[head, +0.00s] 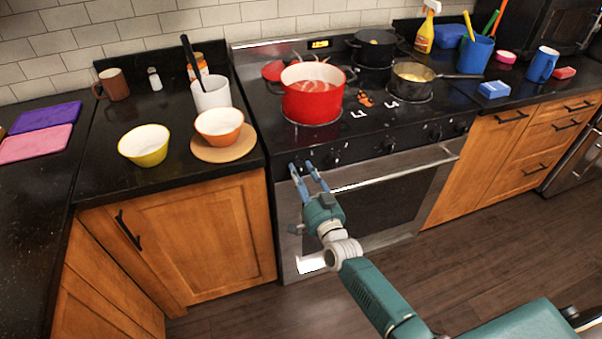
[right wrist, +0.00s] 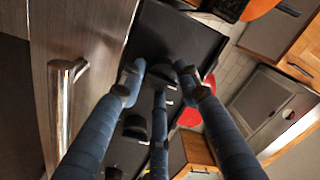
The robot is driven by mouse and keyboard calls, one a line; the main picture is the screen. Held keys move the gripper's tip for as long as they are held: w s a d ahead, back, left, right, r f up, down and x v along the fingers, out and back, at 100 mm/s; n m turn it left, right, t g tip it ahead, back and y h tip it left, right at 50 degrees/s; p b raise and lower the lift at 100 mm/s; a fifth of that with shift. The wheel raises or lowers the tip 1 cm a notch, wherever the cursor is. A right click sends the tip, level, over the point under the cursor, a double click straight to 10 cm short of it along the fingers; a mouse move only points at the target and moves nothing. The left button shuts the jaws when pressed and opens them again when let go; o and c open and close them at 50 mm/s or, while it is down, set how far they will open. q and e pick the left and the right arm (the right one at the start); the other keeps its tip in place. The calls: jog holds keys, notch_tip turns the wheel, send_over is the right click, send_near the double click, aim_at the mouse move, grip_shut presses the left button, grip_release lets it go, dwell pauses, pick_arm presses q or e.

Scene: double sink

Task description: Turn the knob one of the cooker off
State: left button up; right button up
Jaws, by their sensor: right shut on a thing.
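The cooker (head: 400,190) has a black front panel with a row of dark knobs. My right gripper (head: 300,167) reaches up to the left end of this panel, its blue fingers on either side of the leftmost knob (head: 294,168). In the right wrist view the fingers (right wrist: 160,72) close around a dark knob (right wrist: 158,74), which they partly hide. I cannot tell the knob's exact angle. Another knob (head: 334,158) sits just right of the gripper, apart from it. My left gripper is not in view.
A red pot (head: 312,102), a dark pot (head: 374,48) and a pan (head: 412,84) stand on the hob. The oven handle (head: 395,170) runs below the panel. Bowls (head: 144,148) stand on the left counter. The floor (head: 500,220) in front is clear.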

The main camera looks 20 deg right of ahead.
jog(key=shift+w+d+r+n, duration=0.1)
jog(key=shift+d+r+n, duration=0.2)
jog(key=shift+n, duration=0.2)
jog(key=o, duration=1.2)
jog(key=shift+c, duration=0.2)
jog(key=s+f, duration=0.1)
jog(key=s, duration=1.1)
jog(key=shift+d, duration=0.4)
jog(key=shift+s, duration=0.1)
